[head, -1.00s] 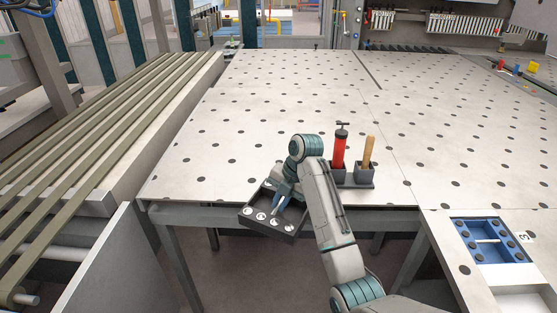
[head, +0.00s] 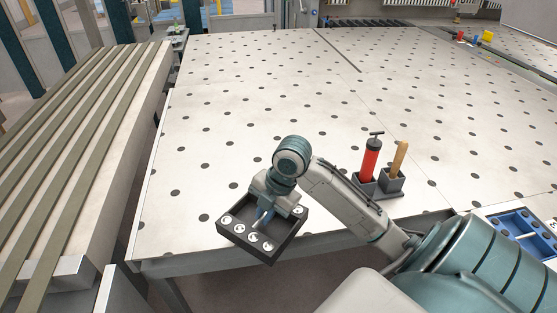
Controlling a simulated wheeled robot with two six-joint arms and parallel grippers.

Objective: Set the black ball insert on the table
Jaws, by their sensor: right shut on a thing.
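The black ball insert (head: 269,257) is a dark square tray with several silvery balls in round seats. My right gripper (head: 264,219) is shut on it, with its fingers reaching down into the tray. The insert is held over the near left edge of the table (head: 220,140), a perforated light metal top. Its near corner sticks out past the edge. I cannot tell whether its underside touches the table. My left gripper is not in view.
A red pump-like tool (head: 371,158) and a wooden-handled tool (head: 399,158) stand in dark holders right of my arm. A blue tray (head: 519,231) lies at the right. Slatted rails (head: 80,150) run along the left. The table behind the insert is clear.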

